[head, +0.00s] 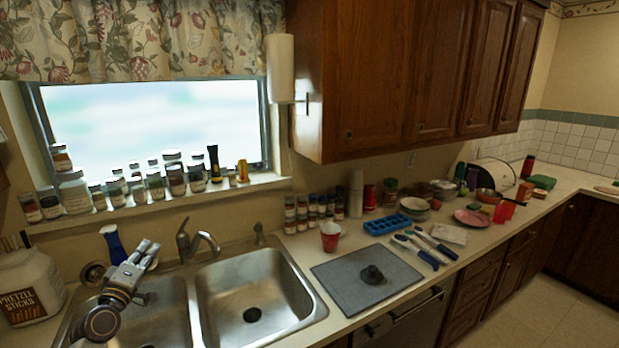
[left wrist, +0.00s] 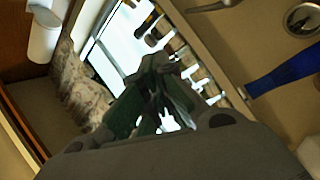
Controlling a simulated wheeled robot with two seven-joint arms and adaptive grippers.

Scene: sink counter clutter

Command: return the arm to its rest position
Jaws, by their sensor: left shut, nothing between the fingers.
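My left gripper (head: 146,250) is above the left basin of the sink, at the lower left of the head view. Its fingers point up and toward the window. In the left wrist view the fingers (left wrist: 163,75) are shut with nothing between them, and the windowsill jars lie beyond them. My right gripper is not in view.
A double sink (head: 262,290) fills the lower left, with a faucet (head: 190,240) behind. A blue bottle (head: 113,243) stands close to my gripper. A pretzel jar (head: 30,288) is at far left. A grey mat (head: 340,285) and clutter lie to the right.

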